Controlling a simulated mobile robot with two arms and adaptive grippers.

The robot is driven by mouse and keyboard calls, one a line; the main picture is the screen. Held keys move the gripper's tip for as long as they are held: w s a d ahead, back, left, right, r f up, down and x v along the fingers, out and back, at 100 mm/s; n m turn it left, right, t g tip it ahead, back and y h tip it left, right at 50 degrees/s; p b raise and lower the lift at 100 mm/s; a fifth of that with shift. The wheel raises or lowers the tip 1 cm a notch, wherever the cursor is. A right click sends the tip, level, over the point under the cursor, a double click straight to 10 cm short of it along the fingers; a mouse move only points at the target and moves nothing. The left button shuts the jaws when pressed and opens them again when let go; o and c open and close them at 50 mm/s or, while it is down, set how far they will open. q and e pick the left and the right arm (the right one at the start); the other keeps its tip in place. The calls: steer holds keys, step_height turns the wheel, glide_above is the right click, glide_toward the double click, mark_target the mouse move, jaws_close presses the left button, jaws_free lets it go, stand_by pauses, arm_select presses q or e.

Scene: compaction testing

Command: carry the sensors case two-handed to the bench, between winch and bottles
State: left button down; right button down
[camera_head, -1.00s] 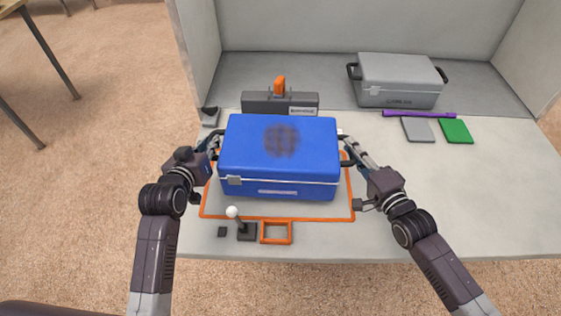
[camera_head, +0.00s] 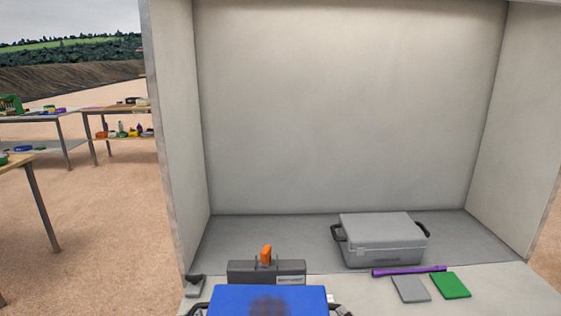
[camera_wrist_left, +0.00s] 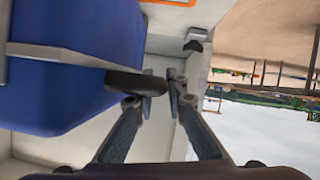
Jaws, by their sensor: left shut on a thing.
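The blue case (camera_head: 268,301) shows only its top at the lower edge of the head view, with a dark smudge on the lid. In the left wrist view the blue case (camera_wrist_left: 60,75) fills the left side, with a black handle (camera_wrist_left: 128,80). My left gripper (camera_wrist_left: 160,84) has its fingers at that handle and is shut on it. My right gripper is out of view; a dark handle shows at the case's right edge in the head view. Far tables with small items stand at the left, one bearing a green object (camera_head: 11,104); bottle-like items (camera_head: 122,130) are on a lower shelf.
A grey case (camera_head: 381,238) stands at the back of the walled worktop (camera_head: 215,262). A purple bar (camera_head: 408,271), a grey pad (camera_head: 410,289), a green pad (camera_head: 450,285) and a dark box with orange top (camera_head: 266,270) lie nearby. Sandy floor is open at left.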

arm_select(q)
steer(key=shift+r, duration=0.3)
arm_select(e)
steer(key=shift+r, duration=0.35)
